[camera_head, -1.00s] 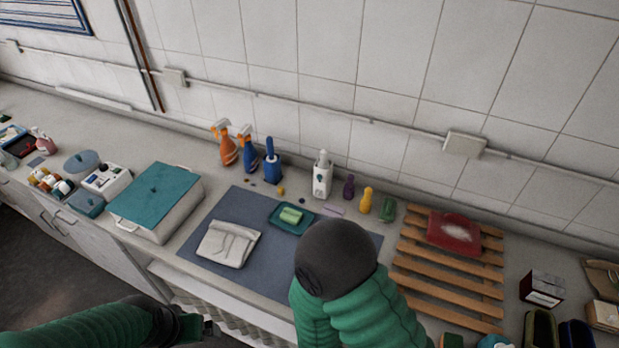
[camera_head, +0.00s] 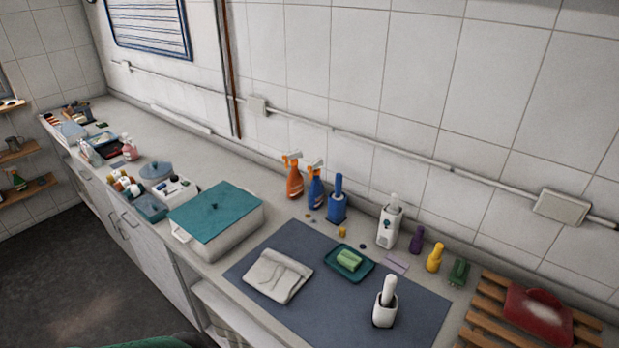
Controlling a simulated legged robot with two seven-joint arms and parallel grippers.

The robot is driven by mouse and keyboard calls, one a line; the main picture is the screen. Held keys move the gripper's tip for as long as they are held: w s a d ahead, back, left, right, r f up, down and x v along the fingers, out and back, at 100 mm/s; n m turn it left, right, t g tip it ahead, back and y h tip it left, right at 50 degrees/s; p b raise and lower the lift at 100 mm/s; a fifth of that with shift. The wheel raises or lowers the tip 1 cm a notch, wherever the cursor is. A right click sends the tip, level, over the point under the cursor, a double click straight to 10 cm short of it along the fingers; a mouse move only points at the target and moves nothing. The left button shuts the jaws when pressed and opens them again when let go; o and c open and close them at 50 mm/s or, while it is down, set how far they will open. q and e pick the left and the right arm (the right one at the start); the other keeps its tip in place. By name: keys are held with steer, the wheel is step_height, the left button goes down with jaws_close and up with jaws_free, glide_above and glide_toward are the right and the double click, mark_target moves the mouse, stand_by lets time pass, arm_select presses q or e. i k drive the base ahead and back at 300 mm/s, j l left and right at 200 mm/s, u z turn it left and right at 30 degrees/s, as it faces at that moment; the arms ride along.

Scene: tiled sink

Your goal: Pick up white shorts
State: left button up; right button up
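The white shorts (camera_head: 277,275) lie folded on the left part of a dark blue-grey mat (camera_head: 325,305) on the counter. A white container with a teal lid (camera_head: 216,212) stands just left of them, and a green tray with a green sponge (camera_head: 349,262) lies to their right. Nothing is touching the shorts from above. Only a bit of my green arm shows at the bottom edge, left of centre. Neither of my grippers is in view.
A white brush holder (camera_head: 385,306) stands on the mat's right part. Orange (camera_head: 294,178) and blue (camera_head: 316,186) spray bottles, a blue brush holder (camera_head: 337,205) and a white dispenser (camera_head: 389,225) line the back. A wooden rack (camera_head: 490,315) holds a red item at right.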

mark_target(280, 277)
steer(key=i+j+u, duration=0.15)
steer(key=j, duration=0.35)
steer(key=i+j+u, duration=0.2)
steer(key=i+j, duration=0.2)
steer(key=i+j+u, duration=0.15)
steer(key=i+j, duration=0.15)
steer(key=j, duration=0.15)
